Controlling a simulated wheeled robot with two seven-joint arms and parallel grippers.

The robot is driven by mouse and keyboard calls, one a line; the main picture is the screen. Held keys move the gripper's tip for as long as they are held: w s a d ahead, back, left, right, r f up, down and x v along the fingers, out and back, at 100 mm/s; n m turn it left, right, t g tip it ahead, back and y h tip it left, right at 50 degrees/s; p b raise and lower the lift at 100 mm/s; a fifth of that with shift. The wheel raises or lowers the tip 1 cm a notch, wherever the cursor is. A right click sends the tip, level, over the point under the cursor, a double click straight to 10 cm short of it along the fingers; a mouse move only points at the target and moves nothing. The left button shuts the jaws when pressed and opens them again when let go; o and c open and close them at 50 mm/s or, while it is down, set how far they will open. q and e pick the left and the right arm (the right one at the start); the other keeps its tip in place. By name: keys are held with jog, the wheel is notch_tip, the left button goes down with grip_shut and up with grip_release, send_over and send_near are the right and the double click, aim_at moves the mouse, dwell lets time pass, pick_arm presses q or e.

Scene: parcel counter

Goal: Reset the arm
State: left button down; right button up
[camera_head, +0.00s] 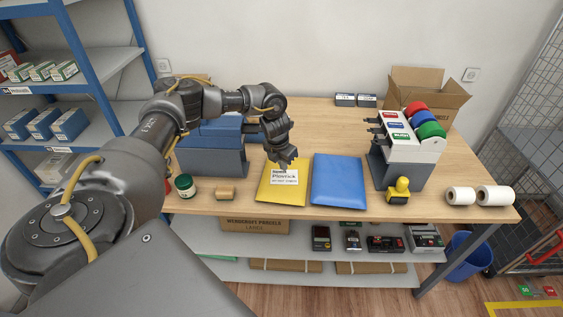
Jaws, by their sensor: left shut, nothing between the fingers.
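My left arm comes in from the left and reaches over the wooden counter (340,134). My left gripper (287,163) is shut and empty, pointing down over the upper part of a yellow parcel (268,193) with a white label. I cannot tell whether its fingertips touch the parcel. A blue parcel (338,181) lies flat just right of the yellow one. My right gripper does not show.
A dispenser with red, blue and green rolls (403,148) stands right of the parcels, with a yellow stamp (398,190) before it. White rolls (495,195) lie at the right edge. A green-lidded jar (184,186) and an open cardboard box (428,97) also stand there.

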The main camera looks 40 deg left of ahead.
aim_at(284, 176)
pick_arm(q)
jog(key=shift+f, duration=0.6)
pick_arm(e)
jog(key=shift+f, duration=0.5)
pick_arm(q)
jog(key=shift+f+b, duration=0.2)
jog(key=shift+b, duration=0.1)
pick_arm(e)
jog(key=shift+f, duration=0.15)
